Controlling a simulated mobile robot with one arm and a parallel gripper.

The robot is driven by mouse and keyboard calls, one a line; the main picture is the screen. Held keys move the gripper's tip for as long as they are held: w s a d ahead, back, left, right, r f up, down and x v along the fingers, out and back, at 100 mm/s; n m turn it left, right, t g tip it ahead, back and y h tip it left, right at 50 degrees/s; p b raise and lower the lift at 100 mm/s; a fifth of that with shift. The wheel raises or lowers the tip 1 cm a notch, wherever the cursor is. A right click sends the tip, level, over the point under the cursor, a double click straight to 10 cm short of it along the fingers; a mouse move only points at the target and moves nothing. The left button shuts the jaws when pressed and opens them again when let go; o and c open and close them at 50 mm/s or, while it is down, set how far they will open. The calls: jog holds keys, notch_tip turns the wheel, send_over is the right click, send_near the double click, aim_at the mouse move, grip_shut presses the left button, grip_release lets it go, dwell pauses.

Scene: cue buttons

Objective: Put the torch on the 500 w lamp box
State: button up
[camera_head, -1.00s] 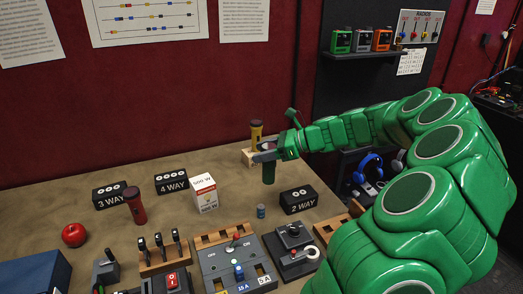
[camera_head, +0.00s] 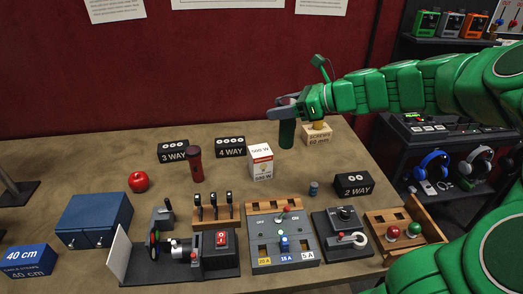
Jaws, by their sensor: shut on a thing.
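The 500 W lamp box (camera_head: 260,163) is a white carton with a red-brown front panel, upright on the table right of the 4 WAY box. My gripper (camera_head: 286,112) is shut on a dark green torch (camera_head: 287,135), held upright by its upper part. The green torch is behind and to the right of the lamp box, apart from it in the picture. I cannot tell how far its base is above the table. A red torch (camera_head: 194,165) stands on the table left of the lamp box. A yellow torch (camera_head: 319,125), mostly hidden by my arm, is on the screws box.
The black 3 WAY (camera_head: 172,152), 4 WAY (camera_head: 231,147) and 2 WAY (camera_head: 353,184) boxes stand around the lamp box. A small blue can (camera_head: 314,188) is in front right. The screws box (camera_head: 318,136) stands behind. Switch panels (camera_head: 281,241) fill the front.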

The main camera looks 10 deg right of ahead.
jog(key=s+a+r, duration=0.1)
jog(key=a+r, duration=0.1)
jog(key=a, duration=0.2)
jog(key=w+a+f, duration=0.1)
jog(key=w+f, duration=1.1)
jog(key=w, duration=0.1)
jog(key=shift+w+a+f, duration=0.25)
jog(key=shift+w+f, duration=0.05)
jog(key=shift+f, duration=0.05)
jog(key=shift+f, duration=0.15)
dwell(0.3)
jog(key=o, duration=1.2)
jog(key=v, duration=1.2)
